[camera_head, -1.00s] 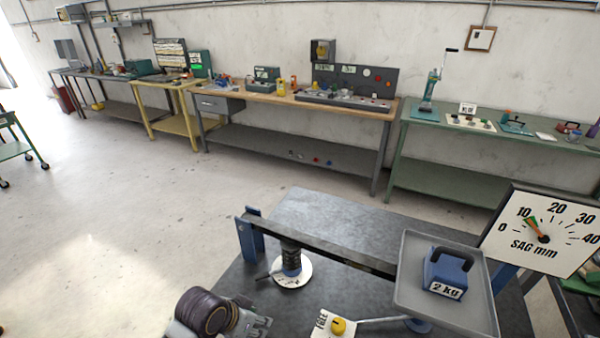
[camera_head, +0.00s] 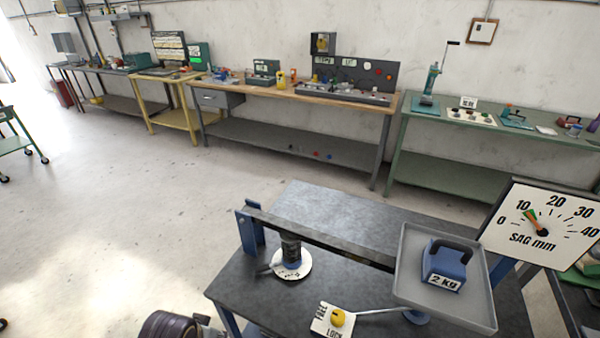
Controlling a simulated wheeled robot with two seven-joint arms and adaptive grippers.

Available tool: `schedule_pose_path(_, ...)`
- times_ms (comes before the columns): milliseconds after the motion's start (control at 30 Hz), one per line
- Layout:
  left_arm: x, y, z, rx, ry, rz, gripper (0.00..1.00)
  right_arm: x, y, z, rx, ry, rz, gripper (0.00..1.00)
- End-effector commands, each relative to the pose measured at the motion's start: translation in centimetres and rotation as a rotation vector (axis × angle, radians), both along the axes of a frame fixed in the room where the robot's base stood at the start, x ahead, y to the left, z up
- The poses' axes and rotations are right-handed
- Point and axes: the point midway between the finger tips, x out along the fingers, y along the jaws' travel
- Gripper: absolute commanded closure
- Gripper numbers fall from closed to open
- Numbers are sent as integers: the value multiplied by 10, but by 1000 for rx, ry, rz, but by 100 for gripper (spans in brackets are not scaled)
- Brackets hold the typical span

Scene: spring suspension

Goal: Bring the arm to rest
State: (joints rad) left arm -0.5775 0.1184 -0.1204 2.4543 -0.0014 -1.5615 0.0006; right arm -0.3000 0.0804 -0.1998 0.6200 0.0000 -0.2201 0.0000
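The dark beam arm (camera_head: 330,240) runs from a blue post (camera_head: 250,228) on the left to a grey tray (camera_head: 408,282) on the right. A blue 2 kg weight (camera_head: 446,262) with a dark handle sits in the tray. A dark spring unit (camera_head: 291,248) stands under the beam on a white disc (camera_head: 291,265). The SAG mm dial (camera_head: 540,228) has its needle near 10. A yellow knob (camera_head: 338,318) sits on the FREE/LOCK plate (camera_head: 322,317); its setting is unclear. My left arm shows at the bottom edge; its fingers are not visible. My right gripper is out of view.
The rig stands on a dark table (camera_head: 240,290). Behind it is open concrete floor (camera_head: 130,220). A wooden-topped bench (camera_head: 260,92) and a green bench (camera_head: 450,120) line the back wall. A green cart (camera_head: 20,148) stands at far left.

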Motion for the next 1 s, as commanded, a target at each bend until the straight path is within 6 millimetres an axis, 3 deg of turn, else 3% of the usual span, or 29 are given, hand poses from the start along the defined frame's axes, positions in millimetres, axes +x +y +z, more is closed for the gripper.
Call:
schedule_pose_path(467,12,-2,-59,1,20,-4,59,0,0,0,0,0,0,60)
schedule_pose_path(1000,10,-4,-199,3,66,-12,59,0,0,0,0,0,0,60)
